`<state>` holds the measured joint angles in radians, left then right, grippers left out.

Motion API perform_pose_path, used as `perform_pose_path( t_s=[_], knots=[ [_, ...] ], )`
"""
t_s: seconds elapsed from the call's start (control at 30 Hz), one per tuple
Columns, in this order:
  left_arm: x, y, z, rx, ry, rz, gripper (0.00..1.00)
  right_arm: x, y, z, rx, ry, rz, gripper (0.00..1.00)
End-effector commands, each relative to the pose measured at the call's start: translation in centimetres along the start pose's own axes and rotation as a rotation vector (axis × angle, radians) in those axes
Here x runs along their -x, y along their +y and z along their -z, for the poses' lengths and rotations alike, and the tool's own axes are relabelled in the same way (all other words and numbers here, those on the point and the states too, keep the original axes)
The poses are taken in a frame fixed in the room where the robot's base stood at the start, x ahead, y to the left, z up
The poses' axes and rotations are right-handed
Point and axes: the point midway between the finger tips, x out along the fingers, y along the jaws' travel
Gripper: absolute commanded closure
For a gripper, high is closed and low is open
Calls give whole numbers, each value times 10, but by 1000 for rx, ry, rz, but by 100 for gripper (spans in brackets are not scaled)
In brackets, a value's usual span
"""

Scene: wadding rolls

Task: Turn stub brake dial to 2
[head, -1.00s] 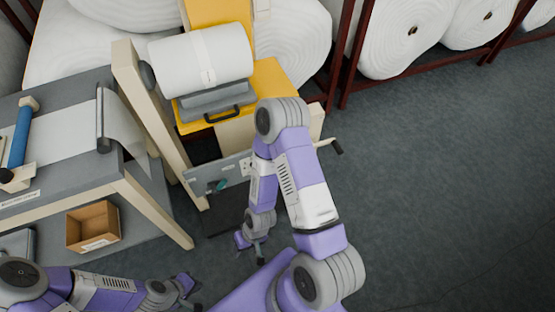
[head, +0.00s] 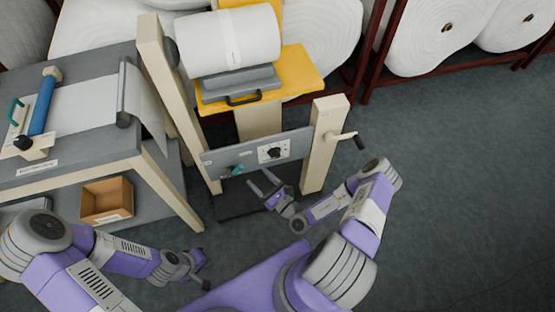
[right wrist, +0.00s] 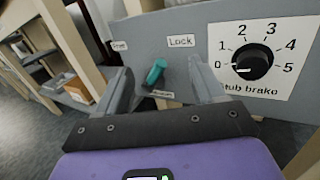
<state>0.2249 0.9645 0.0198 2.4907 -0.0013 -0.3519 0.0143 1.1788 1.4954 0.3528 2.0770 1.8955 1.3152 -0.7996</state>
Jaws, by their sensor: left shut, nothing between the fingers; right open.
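The stub brake dial (head: 273,153) is a black knob on a white plate on the grey panel (head: 225,160). In the right wrist view the dial (right wrist: 252,64) shows at the upper right, with numbers 0 to 5 around it. A light mark on the knob's left side seems to face 0. My right gripper (head: 262,180) is open and empty in front of the panel, apart from the dial. In the right wrist view its fingers (right wrist: 160,82) frame the teal lever, left of the dial. My left gripper (head: 204,270) is shut and empty, low and left of the panel.
The teal lock lever (right wrist: 155,72) sits beside the dial. A cream post with a crank handle (head: 345,136) stands right of the panel. A table (head: 85,172) with a cardboard box (head: 107,200) below is at left. Floor at right is clear.

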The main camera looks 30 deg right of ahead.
Motion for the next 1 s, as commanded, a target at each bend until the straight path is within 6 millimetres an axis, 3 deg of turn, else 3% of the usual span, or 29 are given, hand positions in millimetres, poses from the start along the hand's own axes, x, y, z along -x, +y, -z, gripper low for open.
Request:
perform_pose_path(
  t_s=[0.03, 0.1, 0.23, 0.37, 0.73, 1.0],
  knots=[
    [-2, -1, 0, 0, 0, 0, 100, 6, -27, 10, 0, 11, 127, 31],
    [-3, -1, 0, 0, 0, 0, 100, 15, -56, 18, 12, 24, 265, 31],
    [-4, -1, 0, 0, 0, 0, 100, 26, -85, 27, 28, 45, 403, 31],
    [-8, -3, 0, 0, 0, 0, 100, 19, -96, 30, 34, 49, 433, 31],
    [-25, -10, 1, 0, 0, 0, 100, -31, -117, 32, 32, 48, 427, 31],
    [-27, -10, 1, 0, 0, 0, 100, -39, -120, 31, 30, 50, 426, 31]
  ],
)
